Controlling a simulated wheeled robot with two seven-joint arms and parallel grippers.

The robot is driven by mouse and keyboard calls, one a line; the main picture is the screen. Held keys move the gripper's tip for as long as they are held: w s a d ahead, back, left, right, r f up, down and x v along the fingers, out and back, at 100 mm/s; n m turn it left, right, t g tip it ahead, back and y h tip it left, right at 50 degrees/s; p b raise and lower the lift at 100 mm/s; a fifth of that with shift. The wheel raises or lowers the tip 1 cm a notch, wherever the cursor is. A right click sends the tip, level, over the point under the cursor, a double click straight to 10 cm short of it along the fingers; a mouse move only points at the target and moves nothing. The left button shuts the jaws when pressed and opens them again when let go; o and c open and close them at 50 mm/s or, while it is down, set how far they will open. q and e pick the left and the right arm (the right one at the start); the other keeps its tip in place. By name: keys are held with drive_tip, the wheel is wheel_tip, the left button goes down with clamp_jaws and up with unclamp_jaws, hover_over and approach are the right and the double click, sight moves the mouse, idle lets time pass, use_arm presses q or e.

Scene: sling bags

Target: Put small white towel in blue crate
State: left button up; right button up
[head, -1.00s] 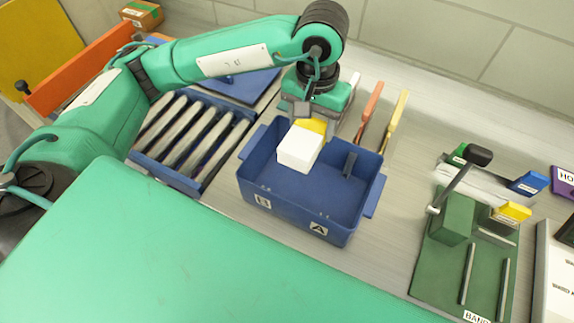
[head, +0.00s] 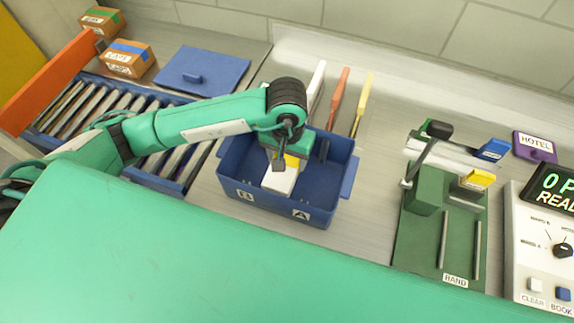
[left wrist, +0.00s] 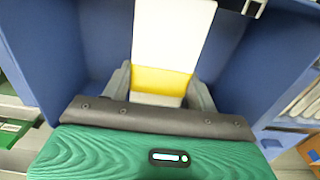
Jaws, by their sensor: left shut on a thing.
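The small white towel (head: 281,181) is a white block with a yellow band near one end. It is inside the blue crate (head: 268,202), which has "B" and "A" labels on its front wall. My left gripper (head: 283,164) reaches down into the crate and is shut on the towel's banded end. In the left wrist view the towel (left wrist: 173,35) lies between the two grey fingers (left wrist: 160,92), with blue crate walls (left wrist: 258,70) around it. I cannot tell whether the towel touches the crate floor. My right gripper is not in view.
A roller conveyor (head: 108,98) with a blue lid (head: 203,72) and boxes lies left of the crate. White, red and yellow-handled tools (head: 339,93) lie behind it. A green banding fixture (head: 425,240) and a control panel (head: 545,240) stand right, with bare table between.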

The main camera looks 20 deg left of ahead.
sight(287, 171)
use_arm(q)
drive_tip(key=shift+f, duration=0.7)
drive_tip(key=shift+d+f, duration=0.1)
drive_tip(key=shift+f, duration=0.45)
wheel_tip(287, 171, down, 3)
drive_tip(key=shift+r+p, duration=0.1)
drive_tip(key=shift+p, duration=0.6)
drive_tip(key=shift+f, duration=0.4)
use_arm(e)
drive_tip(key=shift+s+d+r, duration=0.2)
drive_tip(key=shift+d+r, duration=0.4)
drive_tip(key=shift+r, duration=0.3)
use_arm(q)
drive_tip(key=shift+f, duration=0.1)
drive_tip(key=shift+f, duration=0.15)
drive_tip(key=o, duration=1.1)
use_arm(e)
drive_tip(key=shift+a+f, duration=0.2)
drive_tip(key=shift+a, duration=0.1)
